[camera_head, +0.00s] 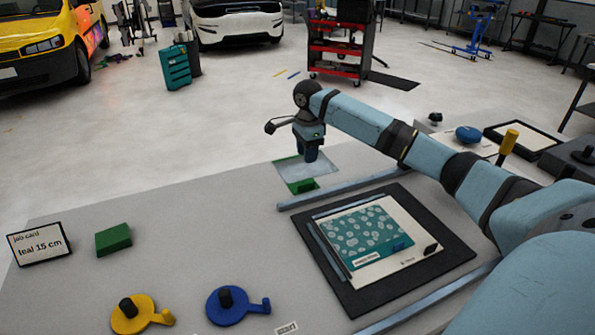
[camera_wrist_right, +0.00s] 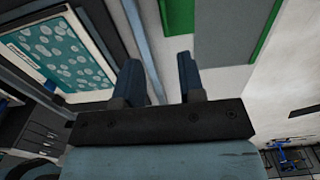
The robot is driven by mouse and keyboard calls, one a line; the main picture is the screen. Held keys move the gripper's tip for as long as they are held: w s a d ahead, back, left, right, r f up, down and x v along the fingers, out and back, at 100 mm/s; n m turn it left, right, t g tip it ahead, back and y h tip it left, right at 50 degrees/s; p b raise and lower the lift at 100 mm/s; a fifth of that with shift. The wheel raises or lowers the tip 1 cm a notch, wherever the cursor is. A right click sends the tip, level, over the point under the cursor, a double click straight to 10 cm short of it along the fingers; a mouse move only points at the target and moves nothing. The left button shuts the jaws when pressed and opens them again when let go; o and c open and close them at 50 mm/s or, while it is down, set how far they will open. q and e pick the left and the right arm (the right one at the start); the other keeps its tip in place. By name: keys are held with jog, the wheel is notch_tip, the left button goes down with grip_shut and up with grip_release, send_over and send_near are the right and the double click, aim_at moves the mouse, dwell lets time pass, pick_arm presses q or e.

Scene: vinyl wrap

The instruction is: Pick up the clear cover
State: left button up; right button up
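A pale, see-through-looking panel (camera_head: 322,166), which appears to be the clear cover, lies near the far edge of the grey table with green showing at its edges. In the right wrist view a flat grey panel (camera_wrist_right: 222,40) with green edges shows beyond the fingers. My right gripper (camera_head: 311,157) points down over the panel in the head view. Its two fingers (camera_wrist_right: 160,78) are apart with nothing between them. I cannot tell whether the fingertips touch the panel. My left gripper is not in view.
The table's left middle is clear.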

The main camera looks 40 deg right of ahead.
notch_tip(320, 180, down, 7)
jog(key=shift+r, duration=0.1)
jog(key=f, duration=0.3)
jog(key=f+b, duration=0.1)
jog(key=f, duration=0.1)
jog(key=shift+w+d+f, duration=0.15)
jog(key=shift+w+d, duration=0.1)
jog(key=shift+d, duration=0.1)
grip_shut()
